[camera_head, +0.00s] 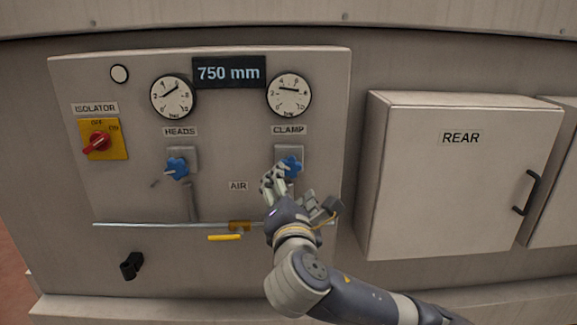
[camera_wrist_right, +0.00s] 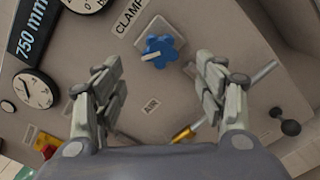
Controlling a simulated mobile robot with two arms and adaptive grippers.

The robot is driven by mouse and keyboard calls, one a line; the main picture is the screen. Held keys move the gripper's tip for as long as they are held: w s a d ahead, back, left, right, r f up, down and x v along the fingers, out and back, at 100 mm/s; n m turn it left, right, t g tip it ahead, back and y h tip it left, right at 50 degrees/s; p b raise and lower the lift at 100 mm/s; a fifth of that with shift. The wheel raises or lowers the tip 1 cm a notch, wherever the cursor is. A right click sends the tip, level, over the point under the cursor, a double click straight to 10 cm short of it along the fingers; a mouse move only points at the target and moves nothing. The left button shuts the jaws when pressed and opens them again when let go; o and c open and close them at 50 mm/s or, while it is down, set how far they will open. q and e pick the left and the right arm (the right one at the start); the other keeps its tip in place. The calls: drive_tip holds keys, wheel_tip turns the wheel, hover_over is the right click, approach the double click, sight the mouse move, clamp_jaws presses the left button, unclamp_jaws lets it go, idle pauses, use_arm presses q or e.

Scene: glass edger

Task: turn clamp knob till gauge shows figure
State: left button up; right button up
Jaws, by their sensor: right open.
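The blue lobed clamp knob (camera_head: 292,165) sits on a grey plate under the CLAMP label (camera_head: 289,130). The round white clamp gauge (camera_head: 289,95) is above it; its dark needle lies nearly level, and the exact figure is too small to read. My right gripper (camera_head: 274,177) is just in front of and below the knob, partly covering its lower left. In the right wrist view the gripper (camera_wrist_right: 157,66) is open and empty. The clamp knob also shows there (camera_wrist_right: 160,52), framed between the fingers, with no clear contact. My left gripper is not in view.
A similar blue heads knob (camera_head: 177,168) and heads gauge (camera_head: 173,97) are to the left. The red isolator switch (camera_head: 97,142) is at far left. A metal rail (camera_head: 160,225) crosses below the knobs. The REAR cabinet (camera_head: 450,190) juts out at right.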

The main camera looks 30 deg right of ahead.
sight(289, 170)
drive_tip(key=p+x, duration=0.2)
drive_tip(key=x, duration=0.7)
drive_tip(key=shift+w+d, duration=0.1)
drive_tip(key=shift+w, duration=0.15)
drive_tip(key=c, duration=1.1)
